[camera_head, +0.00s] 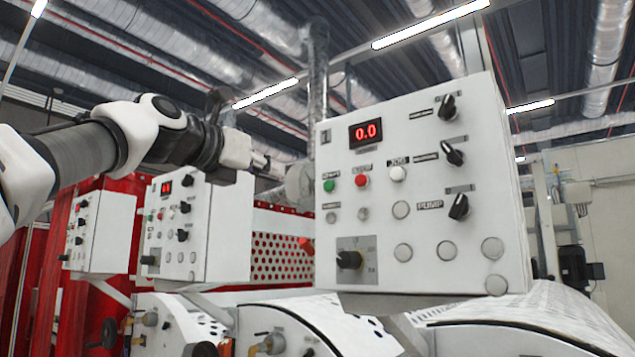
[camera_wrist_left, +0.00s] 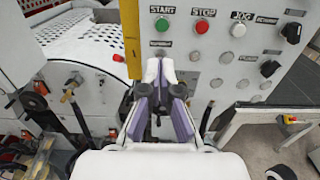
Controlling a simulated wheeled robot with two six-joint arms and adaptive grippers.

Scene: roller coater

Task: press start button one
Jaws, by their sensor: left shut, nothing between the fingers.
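The nearest white control box (camera_head: 415,245) carries a green button (camera_head: 329,185) at its left side, with a label above it. In the left wrist view the green button (camera_wrist_left: 164,55) sits under the word START. My left gripper (camera_head: 266,161) is shut and empty, left of the box and a little higher than the green button in the head view. In the left wrist view its fingertips (camera_wrist_left: 160,68) are together, just below the green button in the picture; contact cannot be made out. My right gripper is in neither view.
A red STOP button (camera_head: 362,181) and white JOG button (camera_head: 397,173) sit beside the green one. Black knobs (camera_head: 453,153) line the box's right side. Similar boxes (camera_head: 197,235) stand farther left. A yellow bar (camera_wrist_left: 131,38) stands left of the fingertips in the wrist view.

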